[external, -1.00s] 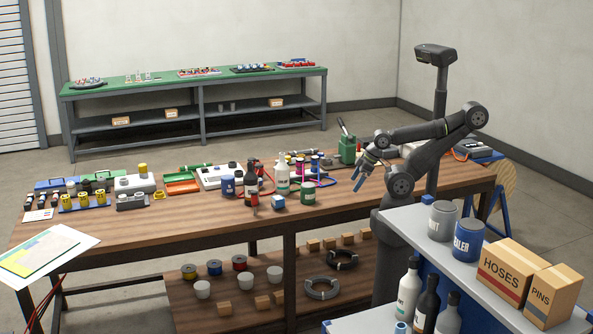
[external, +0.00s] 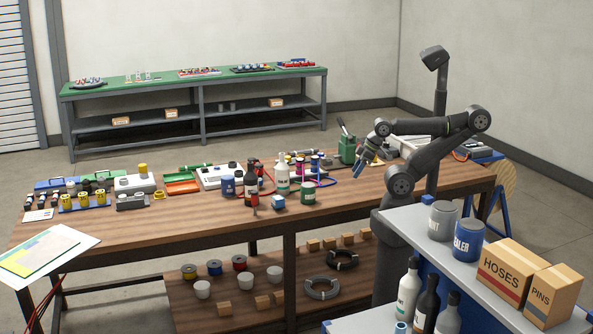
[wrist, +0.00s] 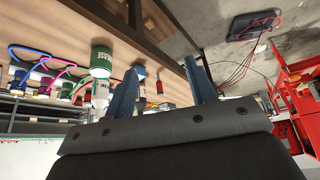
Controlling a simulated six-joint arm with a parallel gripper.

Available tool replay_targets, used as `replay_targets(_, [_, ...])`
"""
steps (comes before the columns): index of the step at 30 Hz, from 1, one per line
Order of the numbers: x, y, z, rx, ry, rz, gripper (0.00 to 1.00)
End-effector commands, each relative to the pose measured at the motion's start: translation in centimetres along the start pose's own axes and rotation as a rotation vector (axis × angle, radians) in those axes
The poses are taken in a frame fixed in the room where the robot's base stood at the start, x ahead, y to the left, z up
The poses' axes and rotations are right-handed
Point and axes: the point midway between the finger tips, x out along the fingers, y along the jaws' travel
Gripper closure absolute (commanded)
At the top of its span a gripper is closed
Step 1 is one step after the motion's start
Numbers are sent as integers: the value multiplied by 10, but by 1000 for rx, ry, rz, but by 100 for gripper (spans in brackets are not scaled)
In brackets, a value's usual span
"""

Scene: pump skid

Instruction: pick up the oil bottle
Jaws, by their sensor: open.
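Two bottles stand upright on the workbench: a dark one with a red label (external: 251,189) and a white one with a green label (external: 283,180). I cannot read either label, so I cannot tell which holds oil. My gripper (external: 359,177) is above the bench, to the right of both bottles and apart from them. Its blue fingers are open and empty, pointing down and left. In the wrist view, my gripper (wrist: 163,84) shows its two fingers wide apart. A white bottle (wrist: 100,95) shows left of the fingers, partly hidden by the gripper body.
A green can (external: 308,193) and a light-blue cube (external: 278,202) stand near the bottles. The bench's front strip (external: 215,227) is clear. A side shelf (external: 400,216) holds cans and boxes.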

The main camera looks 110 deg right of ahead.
Motion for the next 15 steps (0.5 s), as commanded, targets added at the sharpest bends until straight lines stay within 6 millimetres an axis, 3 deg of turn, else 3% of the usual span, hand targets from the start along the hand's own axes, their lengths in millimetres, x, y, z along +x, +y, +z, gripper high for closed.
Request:
replay_targets(3, [-51, 0, -28, 0, 10, 0, 49])
replay_targets(8, [-111, 0, -59, 0, 6, 0, 49])
replay_targets(15, [-108, 18, -125, 142, -19, 77, 49])
